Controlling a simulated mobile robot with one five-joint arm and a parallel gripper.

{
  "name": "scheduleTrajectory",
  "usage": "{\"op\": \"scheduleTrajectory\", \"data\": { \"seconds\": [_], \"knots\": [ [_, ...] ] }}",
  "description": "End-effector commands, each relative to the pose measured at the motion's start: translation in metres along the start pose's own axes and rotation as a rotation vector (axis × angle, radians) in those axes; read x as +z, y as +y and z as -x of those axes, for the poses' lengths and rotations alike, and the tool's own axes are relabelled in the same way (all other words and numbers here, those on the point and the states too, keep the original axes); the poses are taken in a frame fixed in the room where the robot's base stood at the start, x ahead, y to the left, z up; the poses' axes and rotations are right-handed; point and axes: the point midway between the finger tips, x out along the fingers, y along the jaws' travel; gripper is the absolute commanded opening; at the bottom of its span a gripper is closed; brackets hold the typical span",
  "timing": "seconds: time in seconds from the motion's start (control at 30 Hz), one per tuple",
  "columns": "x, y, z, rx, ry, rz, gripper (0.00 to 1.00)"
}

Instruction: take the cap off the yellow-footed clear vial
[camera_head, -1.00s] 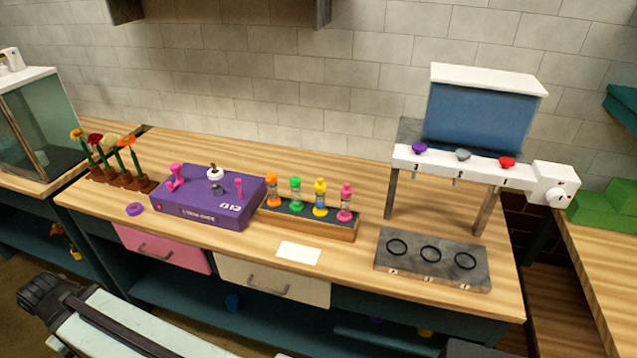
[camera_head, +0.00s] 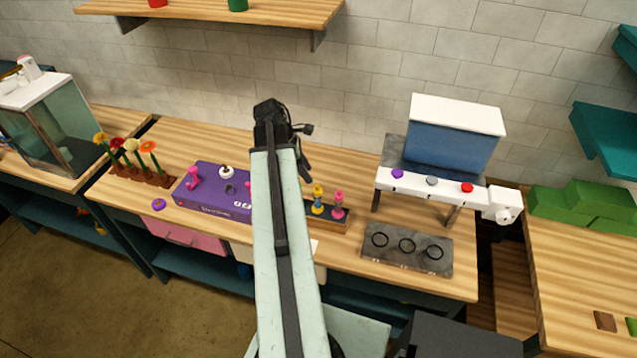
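The vial with the yellow cap and yellow foot (camera_head: 318,201) stands upright in a dark-topped wooden rack (camera_head: 341,228) on the counter. A vial with a pink cap and pink foot (camera_head: 338,206) stands just right of it. My arm hides the rack's left part and the orange and green vials there. My gripper (camera_head: 303,160) is at the arm's far end, dark and partly hidden, above and behind the rack in the picture. It looks apart from the yellow vial, and its fingers are too unclear to tell open from shut.
A purple box (camera_head: 212,192) with pink and white pieces stands left of the rack. Flowers in a brown holder (camera_head: 147,178) are farther left. A grey plate with three rings (camera_head: 407,263) and a white-framed stand (camera_head: 430,185) are to the right. A wooden shelf (camera_head: 210,12) hangs above.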

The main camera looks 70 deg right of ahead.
Motion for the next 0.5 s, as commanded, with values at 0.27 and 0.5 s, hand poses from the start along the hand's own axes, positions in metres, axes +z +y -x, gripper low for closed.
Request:
{"op": "scheduleTrajectory", "data": {
  "seconds": [0.27,0.5],
  "knots": [
    [-0.002,0.000,-0.029,0.000,0.001,-0.003,0.40],
    [-0.001,0.001,-0.050,0.000,0.001,-0.004,0.40]
  ]
}}
